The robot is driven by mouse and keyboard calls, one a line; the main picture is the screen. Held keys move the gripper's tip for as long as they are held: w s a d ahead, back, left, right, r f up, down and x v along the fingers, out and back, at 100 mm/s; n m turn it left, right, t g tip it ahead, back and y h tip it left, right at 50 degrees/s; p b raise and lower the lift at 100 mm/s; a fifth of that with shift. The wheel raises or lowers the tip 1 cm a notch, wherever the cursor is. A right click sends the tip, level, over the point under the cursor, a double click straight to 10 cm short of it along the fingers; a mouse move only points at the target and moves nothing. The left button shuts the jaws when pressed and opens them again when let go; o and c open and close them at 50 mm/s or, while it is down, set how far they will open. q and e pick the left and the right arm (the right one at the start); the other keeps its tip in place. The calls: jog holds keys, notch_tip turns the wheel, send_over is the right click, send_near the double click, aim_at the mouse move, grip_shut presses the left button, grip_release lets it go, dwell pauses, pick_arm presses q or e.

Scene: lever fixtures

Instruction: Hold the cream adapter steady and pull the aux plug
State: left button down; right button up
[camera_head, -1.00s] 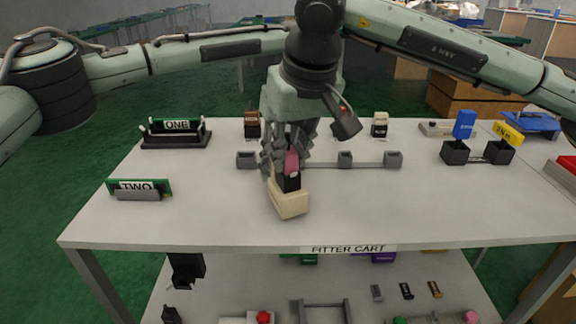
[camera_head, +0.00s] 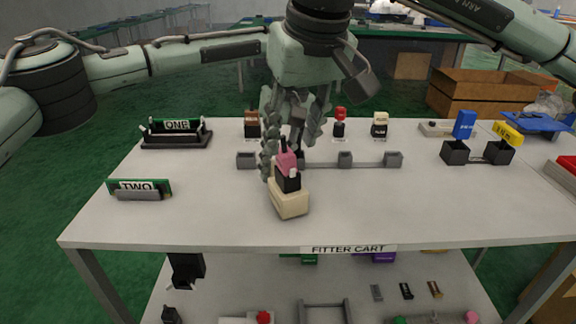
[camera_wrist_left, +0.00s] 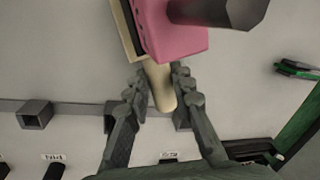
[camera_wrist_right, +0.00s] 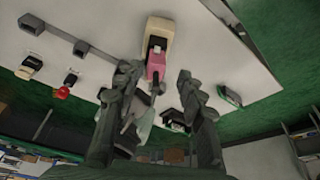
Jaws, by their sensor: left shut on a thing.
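The cream adapter (camera_head: 288,202) stands near the middle of the cart top, with a black block (camera_head: 289,183) on it. The pink plug (camera_head: 286,160), with a dark stem, sits at the black block's top; I cannot tell how deeply. My left gripper (camera_head: 270,170) is behind the adapter, partly hidden in the head view. In the left wrist view its fingers (camera_wrist_left: 160,95) are shut on the adapter's cream tongue. My right gripper (camera_head: 296,135) is open and empty above and behind the plug. In the right wrist view the plug (camera_wrist_right: 155,66) lies beyond its spread fingers (camera_wrist_right: 160,80).
A rail with grey sockets (camera_head: 345,160) runs behind the adapter. Boards ONE (camera_head: 177,126) and TWO (camera_head: 140,188) stand at left. Red-topped (camera_head: 339,122) and cream-topped (camera_head: 380,124) pieces stand at the back. Blue and yellow pieces (camera_head: 465,125) stand at right. The front right is clear.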

jog(key=v, duration=0.6)
jog(key=shift+r, duration=0.35)
jog(key=shift+w, duration=0.1)
jog(key=shift+c, duration=0.6)
